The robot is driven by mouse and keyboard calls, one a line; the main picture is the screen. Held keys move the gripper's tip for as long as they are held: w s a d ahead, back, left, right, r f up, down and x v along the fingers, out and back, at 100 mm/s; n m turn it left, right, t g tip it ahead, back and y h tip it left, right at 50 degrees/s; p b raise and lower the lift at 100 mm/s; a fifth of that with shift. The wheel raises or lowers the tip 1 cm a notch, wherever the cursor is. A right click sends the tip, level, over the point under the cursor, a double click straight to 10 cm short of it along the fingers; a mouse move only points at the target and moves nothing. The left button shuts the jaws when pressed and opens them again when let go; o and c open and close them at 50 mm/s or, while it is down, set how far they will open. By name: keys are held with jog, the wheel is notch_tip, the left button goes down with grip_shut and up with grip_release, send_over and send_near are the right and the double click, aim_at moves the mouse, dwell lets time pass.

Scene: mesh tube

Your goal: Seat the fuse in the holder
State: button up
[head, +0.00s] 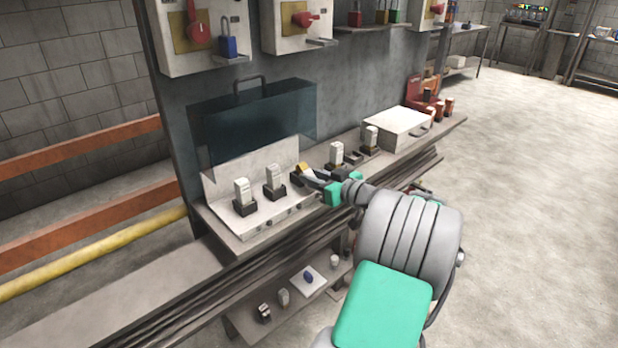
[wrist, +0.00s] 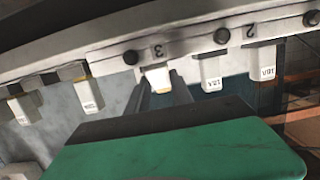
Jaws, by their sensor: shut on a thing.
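My gripper (head: 312,174) is at the panel's front strip, at the right end of the open white fuse panel (head: 262,228). It is shut on a white fuse with a yellowish edge (wrist: 158,78), which shows between the two grey fingers in the wrist view. In the head view the fingers mostly hide this fuse. Two white fuses, one at the left (head: 242,190) and one beside it (head: 274,176), stand upright in black holders on the panel. How deep the held fuse sits in a holder cannot be told.
Two more upright fuses (head: 337,153) (head: 371,138) stand right of my gripper, before a white box (head: 397,130). A dark see-through lid (head: 255,122) rises behind the panel. Switch boxes (head: 200,35) hang above. A lower shelf (head: 250,322) holds small parts.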

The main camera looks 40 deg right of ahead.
grip_shut()
jog(key=shift+r, duration=0.55)
jog(key=r, duration=0.3)
jog(key=shift+s+p, duration=0.3)
jog(key=shift+p, duration=0.05)
jog(key=s+a+r+p, duration=0.2)
jog(key=s+r, duration=0.2)
jog(key=s, duration=0.2)
jog(key=s+a+r+p, duration=0.2)
jog(key=s+r, duration=0.3)
jog(key=s, duration=0.1)
jog(key=shift+s+a+p, duration=0.25)
jog(key=shift+s+p, duration=0.1)
jog(key=shift+p, duration=0.05)
